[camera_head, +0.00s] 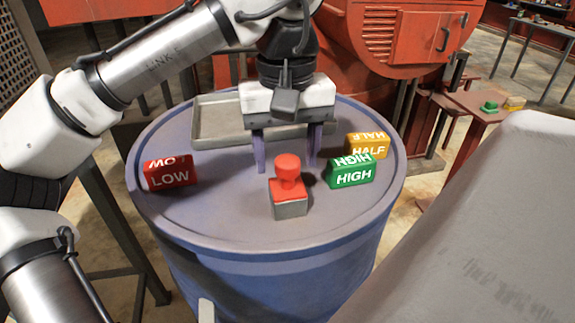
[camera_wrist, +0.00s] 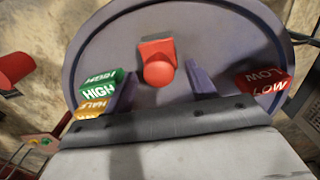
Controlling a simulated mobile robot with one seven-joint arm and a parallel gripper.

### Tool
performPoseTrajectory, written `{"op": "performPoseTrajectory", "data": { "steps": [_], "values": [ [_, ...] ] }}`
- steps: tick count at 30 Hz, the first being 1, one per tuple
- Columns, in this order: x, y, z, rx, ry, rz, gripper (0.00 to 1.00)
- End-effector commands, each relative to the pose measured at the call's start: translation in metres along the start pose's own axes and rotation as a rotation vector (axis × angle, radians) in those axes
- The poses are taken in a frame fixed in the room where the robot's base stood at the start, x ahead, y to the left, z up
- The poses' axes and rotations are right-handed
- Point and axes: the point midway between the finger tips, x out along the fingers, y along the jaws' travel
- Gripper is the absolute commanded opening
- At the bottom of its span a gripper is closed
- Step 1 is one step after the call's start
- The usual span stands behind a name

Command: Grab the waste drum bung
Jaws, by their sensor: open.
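A red piece with a round knob on a square red and grey block (camera_head: 289,196), which looks like the bung, stands upright on the blue drum's lid (camera_head: 225,215). In the wrist view its red knob (camera_wrist: 158,73) shows between and slightly beyond my finger tips. My gripper (camera_head: 286,164) is open and empty, pointing down over the lid. Its two purple-grey fingers are apart, one to each side of the knob's line, and look just behind it in the head view. I see no contact with the knob. The wrist view also shows both open fingers (camera_wrist: 160,82).
A red LOW block (camera_head: 169,174) lies left on the lid. A green HIGH block (camera_head: 351,171) and a yellow HALF block (camera_head: 368,146) sit close at right. A grey tray (camera_head: 205,125) lies behind. The lid's front is clear.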

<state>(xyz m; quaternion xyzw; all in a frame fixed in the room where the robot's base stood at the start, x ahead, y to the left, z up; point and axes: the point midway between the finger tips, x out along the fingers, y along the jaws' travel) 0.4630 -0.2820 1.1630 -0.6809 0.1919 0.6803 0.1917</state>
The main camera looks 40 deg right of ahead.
Motion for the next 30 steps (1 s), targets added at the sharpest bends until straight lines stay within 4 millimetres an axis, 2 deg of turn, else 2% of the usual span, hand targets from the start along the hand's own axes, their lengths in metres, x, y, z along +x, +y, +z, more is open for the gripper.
{"op": "performPoseTrajectory", "data": {
  "steps": [6, 15, 26, 30],
  "values": [
    [0.029, 0.001, 0.001, 0.000, -0.001, 0.000, 0.57],
    [0.034, 0.002, 0.001, 0.000, 0.000, 0.000, 0.55],
    [0.033, 0.002, 0.001, 0.000, 0.000, 0.000, 0.08],
    [0.033, 0.002, 0.001, 0.000, 0.000, 0.000, 0.07]
  ]
}}
